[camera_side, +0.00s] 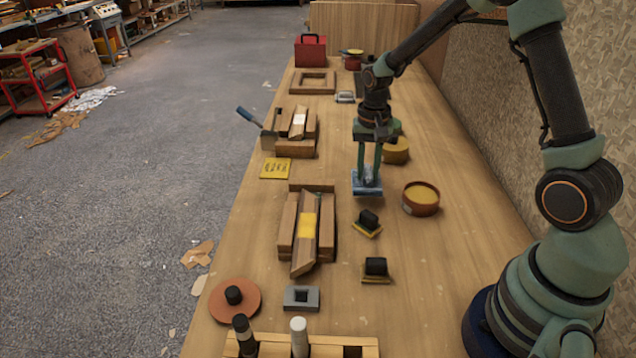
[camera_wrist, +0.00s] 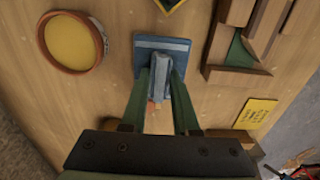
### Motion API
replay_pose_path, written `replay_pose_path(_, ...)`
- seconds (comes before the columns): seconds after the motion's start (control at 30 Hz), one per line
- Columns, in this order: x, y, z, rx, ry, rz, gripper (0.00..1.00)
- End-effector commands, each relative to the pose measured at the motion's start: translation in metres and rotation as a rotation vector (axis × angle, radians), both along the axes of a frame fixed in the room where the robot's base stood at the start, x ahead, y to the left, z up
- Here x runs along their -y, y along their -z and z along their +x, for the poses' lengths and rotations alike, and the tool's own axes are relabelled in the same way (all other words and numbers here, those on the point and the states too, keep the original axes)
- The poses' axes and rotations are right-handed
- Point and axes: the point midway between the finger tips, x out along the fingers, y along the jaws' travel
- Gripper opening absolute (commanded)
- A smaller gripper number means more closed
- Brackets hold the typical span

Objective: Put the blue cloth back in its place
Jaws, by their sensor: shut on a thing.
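The blue cloth (camera_side: 368,189) is a flat piece with a lighter stripe, seen near the middle of the bench in the side view. In the wrist view the cloth (camera_wrist: 150,44) spreads beyond the fingertips, with a raised fold between them. My gripper (camera_side: 368,176) points down and is shut on that fold; its two green fingers also show in the wrist view (camera_wrist: 160,84). The cloth is at or just above the bench top; I cannot tell whether it touches. No marked place for the cloth is clear to me.
A round terracotta dish (camera_side: 421,199) with yellow filling stands right of the cloth. Wooden fence blocks (camera_side: 286,226) lie to the left. Two dark-knobbed pads (camera_side: 368,222) (camera_side: 376,268) are nearer the camera. A yellow note (camera_side: 276,168) lies left. Bare bench lies at the right front.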

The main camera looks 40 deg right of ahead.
Motion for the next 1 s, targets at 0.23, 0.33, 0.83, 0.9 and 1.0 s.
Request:
replay_pose_path(0.23, 0.000, 0.025, 0.000, -0.002, -0.002, 0.001, 0.00)
replay_pose_path(0.33, 0.000, 0.031, 0.000, -0.001, -0.002, 0.000, 0.00)
replay_pose_path(0.83, 0.000, 0.035, 0.000, 0.000, -0.002, 0.000, 0.00)
replay_pose_path(0.9, 0.000, 0.035, 0.000, 0.000, -0.002, 0.000, 0.00)
replay_pose_path(1.0, 0.000, 0.036, 0.000, 0.000, -0.002, 0.000, 0.00)
